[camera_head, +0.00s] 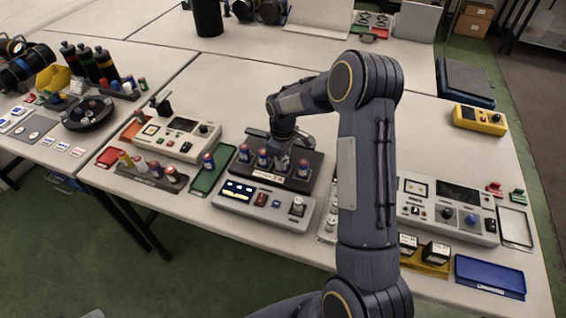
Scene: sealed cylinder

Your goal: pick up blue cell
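Several small blue cells with reddish caps stand upright in a dark rack (313,181) at the middle of the table. One blue cell (244,152) is at the rack's left end, another blue cell (263,158) is beside it, and a third blue cell (303,168) is at the right. One more blue cell (208,160) stands by a green tray (203,182). My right gripper (282,160) points down over the rack, among the cells. Its fingers are small and partly hidden, so whether they hold a cell is unclear. My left gripper is out of view.
A light grey device with a lit display (238,189) sits in front of the rack. A control box (171,138) and a holder with several cylinders (150,174) stand to the left. A blue tray (490,277) and yellow box (480,120) are right.

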